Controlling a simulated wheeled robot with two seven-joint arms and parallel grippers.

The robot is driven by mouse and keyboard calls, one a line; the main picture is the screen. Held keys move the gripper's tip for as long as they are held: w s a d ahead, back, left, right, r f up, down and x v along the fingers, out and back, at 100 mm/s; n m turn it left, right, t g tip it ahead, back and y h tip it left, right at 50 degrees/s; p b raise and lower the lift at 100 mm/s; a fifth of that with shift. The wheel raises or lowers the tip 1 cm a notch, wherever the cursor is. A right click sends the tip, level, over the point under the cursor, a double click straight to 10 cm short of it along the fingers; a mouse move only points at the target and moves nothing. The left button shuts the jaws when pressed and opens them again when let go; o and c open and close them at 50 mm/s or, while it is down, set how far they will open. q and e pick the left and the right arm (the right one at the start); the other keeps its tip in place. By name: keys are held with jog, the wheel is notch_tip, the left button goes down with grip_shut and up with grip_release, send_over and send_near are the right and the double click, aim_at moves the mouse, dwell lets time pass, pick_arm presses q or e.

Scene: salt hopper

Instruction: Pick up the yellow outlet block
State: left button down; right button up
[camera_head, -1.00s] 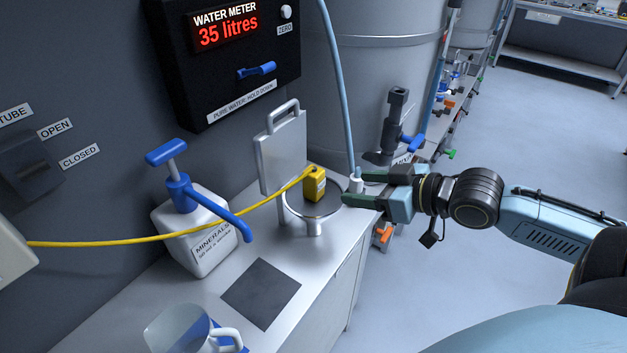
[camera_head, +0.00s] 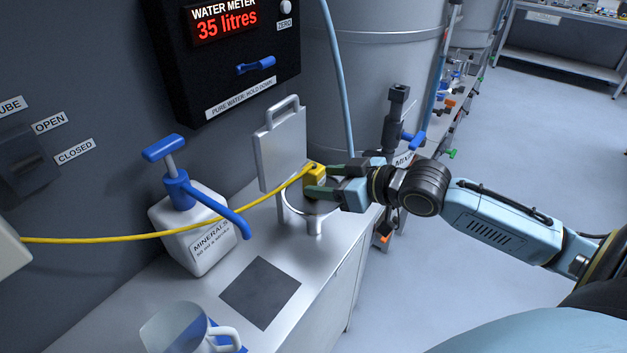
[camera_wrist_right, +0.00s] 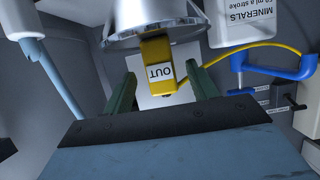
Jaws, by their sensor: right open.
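The yellow outlet block (camera_head: 314,180) sits at the round metal stand (camera_head: 313,222) on the bench, with a yellow cable (camera_head: 150,238) running from it to the left. In the right wrist view the block (camera_wrist_right: 157,66) shows a label reading OUT and lies between the two green fingers. My right gripper (camera_head: 322,180) is open, its fingers reaching around the block from the right. I cannot tell whether either finger touches it. My left gripper is not in view.
A white MINERALS bottle (camera_head: 198,235) with a blue pump stands left of the stand. A metal plate with a handle (camera_head: 280,150) stands behind. A clear jug (camera_head: 180,335) is at the front. A light blue hose (camera_head: 338,80) hangs behind the gripper.

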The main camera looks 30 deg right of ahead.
aim_at(307, 177)
jog(key=shift+x, duration=2.65)
jog(key=shift+a+r, duration=0.1)
jog(key=shift+r, duration=0.05)
jog(key=c, duration=1.2)
